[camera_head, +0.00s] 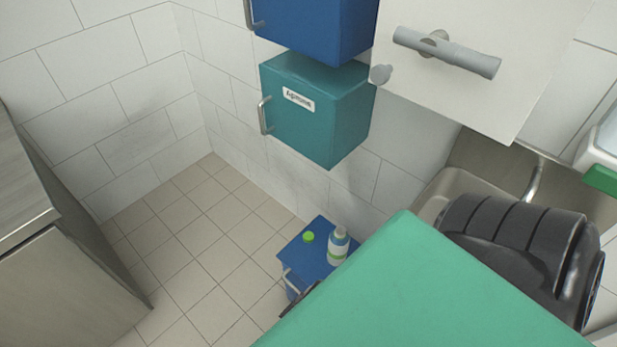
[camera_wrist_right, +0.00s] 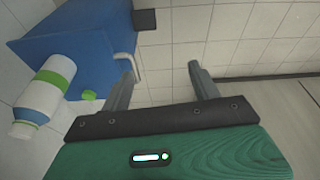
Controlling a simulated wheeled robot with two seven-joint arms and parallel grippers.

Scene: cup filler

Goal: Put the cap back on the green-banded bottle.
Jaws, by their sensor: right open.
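The white bottle with a green band (camera_head: 338,246) stands upright on top of a low blue cabinet (camera_head: 314,263), near its right side in the head view. It also shows at the left of the right wrist view (camera_wrist_right: 44,97), with no green cap on its neck. The small green cap (camera_head: 308,237) lies apart from the bottle on the same cabinet top; it also shows in the right wrist view (camera_wrist_right: 89,95). My right gripper (camera_wrist_right: 160,66) is open and empty, beside the cabinet's handle side and touching neither bottle nor cap. My left gripper is not in view.
A teal wall box labelled "Agrumes" (camera_head: 315,112) and a blue box (camera_head: 318,28) hang above the cabinet. The cabinet's front handle (camera_wrist_right: 124,55) is close to my right gripper. A grey counter (camera_head: 60,270) stands at left. The tiled floor between is clear. A sink (camera_head: 465,185) is at right.

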